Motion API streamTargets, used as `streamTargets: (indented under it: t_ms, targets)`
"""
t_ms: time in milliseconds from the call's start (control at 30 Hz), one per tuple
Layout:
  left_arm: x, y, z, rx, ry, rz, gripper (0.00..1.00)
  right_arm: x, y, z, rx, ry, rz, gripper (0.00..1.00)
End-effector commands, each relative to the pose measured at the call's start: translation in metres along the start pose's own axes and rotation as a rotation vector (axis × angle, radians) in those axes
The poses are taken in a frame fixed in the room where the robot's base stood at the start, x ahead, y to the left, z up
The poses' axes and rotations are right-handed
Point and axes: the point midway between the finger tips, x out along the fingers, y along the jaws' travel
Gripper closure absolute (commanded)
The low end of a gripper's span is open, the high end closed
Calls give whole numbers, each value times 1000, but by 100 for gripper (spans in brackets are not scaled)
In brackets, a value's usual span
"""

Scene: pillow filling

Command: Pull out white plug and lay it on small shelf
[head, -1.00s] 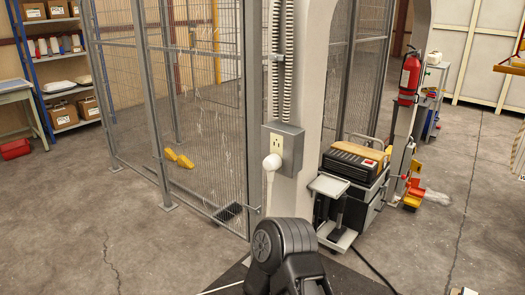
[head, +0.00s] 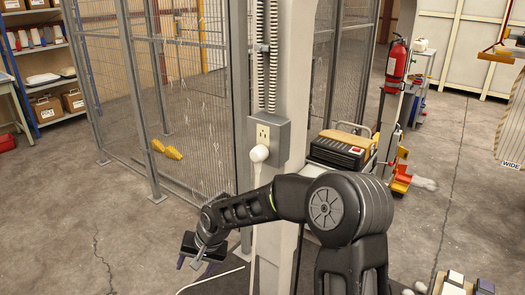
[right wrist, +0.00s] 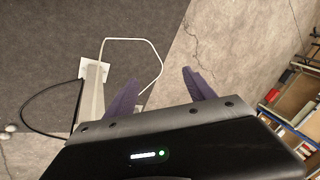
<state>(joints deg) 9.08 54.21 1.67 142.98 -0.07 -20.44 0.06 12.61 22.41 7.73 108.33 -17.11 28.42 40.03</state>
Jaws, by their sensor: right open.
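The white plug (head: 259,153) sits in the lower part of the wall outlet (head: 263,132) on the grey box of the pale post. Its white cord (head: 258,176) hangs down and passes behind my right arm. My right gripper (head: 195,265) is open and empty, left of the post and well below the plug. In the right wrist view its two purple fingers (right wrist: 159,77) are spread apart above the floor. A pale grey edge (head: 312,170) shows above my arm, perhaps the small shelf; the arm hides the rest. My left gripper is not in view.
A wire mesh fence (head: 190,110) stands left of the post. A black case (head: 340,151) stands right of it, with a fire extinguisher (head: 396,64) behind. White cable (right wrist: 150,45) lies on the dark mat (right wrist: 60,35).

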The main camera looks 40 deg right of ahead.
Motion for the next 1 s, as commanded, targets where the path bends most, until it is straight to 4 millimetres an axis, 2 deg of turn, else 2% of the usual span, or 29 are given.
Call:
streamTargets:
  t_ms: [33,67,100,167,200,333,400,500,600,700,1000]
  targets:
    - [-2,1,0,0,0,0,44,-41,-4,-35,50,61,10,37]
    - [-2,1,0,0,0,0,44,-64,-5,-51,83,90,19,37]
    - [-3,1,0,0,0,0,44,-95,-4,-70,129,129,32,37]
    - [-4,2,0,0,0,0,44,-144,-1,-95,202,190,50,37]
    - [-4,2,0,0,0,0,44,-176,2,-109,253,231,60,37]
    - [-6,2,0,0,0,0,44,-272,16,-134,411,346,84,37]
    - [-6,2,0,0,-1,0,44,-311,24,-139,482,392,90,37]
    - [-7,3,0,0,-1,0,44,-353,33,-141,558,442,93,37]
    - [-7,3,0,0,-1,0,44,-376,39,-140,604,469,96,37]
    - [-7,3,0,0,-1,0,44,-384,41,-140,624,479,96,37]
    - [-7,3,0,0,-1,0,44,-384,41,-140,624,478,97,37]
